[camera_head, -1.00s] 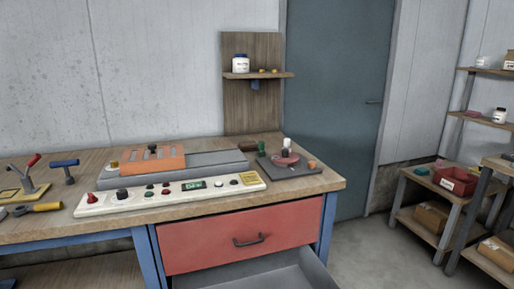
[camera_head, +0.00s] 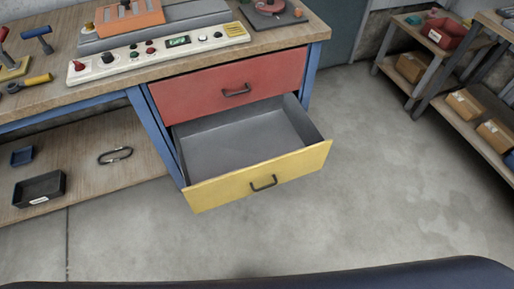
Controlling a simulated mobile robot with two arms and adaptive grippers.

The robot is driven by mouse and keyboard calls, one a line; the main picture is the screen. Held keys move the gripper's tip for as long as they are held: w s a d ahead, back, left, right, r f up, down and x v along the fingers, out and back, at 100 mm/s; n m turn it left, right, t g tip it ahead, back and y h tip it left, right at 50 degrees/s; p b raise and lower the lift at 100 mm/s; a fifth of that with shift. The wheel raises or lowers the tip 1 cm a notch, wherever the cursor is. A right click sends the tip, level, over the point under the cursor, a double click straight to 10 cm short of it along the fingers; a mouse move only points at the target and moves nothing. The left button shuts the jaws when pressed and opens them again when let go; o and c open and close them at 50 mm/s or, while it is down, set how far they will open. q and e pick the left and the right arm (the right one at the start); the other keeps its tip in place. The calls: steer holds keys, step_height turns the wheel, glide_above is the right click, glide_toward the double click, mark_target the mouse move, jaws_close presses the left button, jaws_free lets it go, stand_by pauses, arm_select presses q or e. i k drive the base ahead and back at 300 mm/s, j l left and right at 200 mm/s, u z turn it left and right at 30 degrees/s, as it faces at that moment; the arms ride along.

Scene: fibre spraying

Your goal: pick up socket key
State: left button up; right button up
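A blue T-handled tool (camera_head: 37,35) stands upright on the workbench at the far left; it looks like the socket key, but I cannot be sure. A red-handled tool (camera_head: 3,38) is left of it, cut by the picture edge, by a yellow plate (camera_head: 12,70). A yellow-handled tool (camera_head: 36,80) lies in front of them. Neither of my grippers is in view.
The bench's yellow-fronted lower drawer (camera_head: 262,178) is pulled out and looks empty. The red drawer (camera_head: 232,88) above is shut. A white control panel (camera_head: 160,53) lies on the bench. A black bin (camera_head: 40,188) sits on the lower shelf. Floor to the right is clear.

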mark_target(37, 33)
steer(key=u, duration=1.25)
steer(key=i+j, duration=0.15)
steer(key=i, duration=0.1)
